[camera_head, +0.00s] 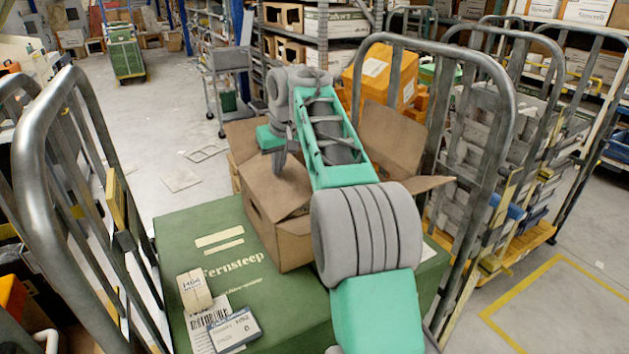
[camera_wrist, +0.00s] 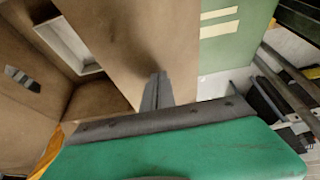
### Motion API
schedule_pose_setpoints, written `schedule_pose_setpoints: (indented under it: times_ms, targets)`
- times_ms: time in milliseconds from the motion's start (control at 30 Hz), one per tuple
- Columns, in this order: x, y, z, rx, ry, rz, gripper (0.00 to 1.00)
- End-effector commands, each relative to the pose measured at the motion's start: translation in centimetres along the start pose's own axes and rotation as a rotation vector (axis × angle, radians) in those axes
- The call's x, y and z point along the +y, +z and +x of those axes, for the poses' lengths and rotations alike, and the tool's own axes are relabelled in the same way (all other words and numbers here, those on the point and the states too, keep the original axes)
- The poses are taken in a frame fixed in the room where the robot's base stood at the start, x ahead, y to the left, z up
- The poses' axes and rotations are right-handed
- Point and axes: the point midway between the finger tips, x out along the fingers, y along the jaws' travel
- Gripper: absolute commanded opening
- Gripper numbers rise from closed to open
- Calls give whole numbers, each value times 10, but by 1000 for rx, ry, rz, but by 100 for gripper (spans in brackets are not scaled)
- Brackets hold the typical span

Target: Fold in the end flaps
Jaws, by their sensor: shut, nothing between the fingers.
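An open brown cardboard box (camera_head: 280,236) stands on a large green carton. Its near-left flap (camera_head: 272,187) slopes by my gripper (camera_head: 280,168). A back flap (camera_head: 391,138) stands up, a right flap (camera_head: 432,186) sticks outward, and another flap (camera_head: 243,137) shows at the far left, partly behind my arm. My gripper is shut and empty. In the wrist view its fingers (camera_wrist: 157,85) point at a broad cardboard flap (camera_wrist: 118,38); I cannot tell whether they touch it. A pale rectangular thing (camera_wrist: 68,44) shows inside the box. My arm hides much of the opening.
The green carton (camera_head: 185,235) carries a small tan box (camera_head: 194,291) and labels near its front left. Grey cage rails rise at left (camera_head: 35,165) and right (camera_head: 500,130). An orange box (camera_head: 380,75) stands behind. Open floor lies beyond at the left.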

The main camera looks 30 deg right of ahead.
Motion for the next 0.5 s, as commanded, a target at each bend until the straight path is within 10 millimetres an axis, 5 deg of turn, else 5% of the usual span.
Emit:
schedule_pose_setpoints:
  times_ms: [500]
  targets:
    - [0, 7, 16, -1, 0, 0, 0]
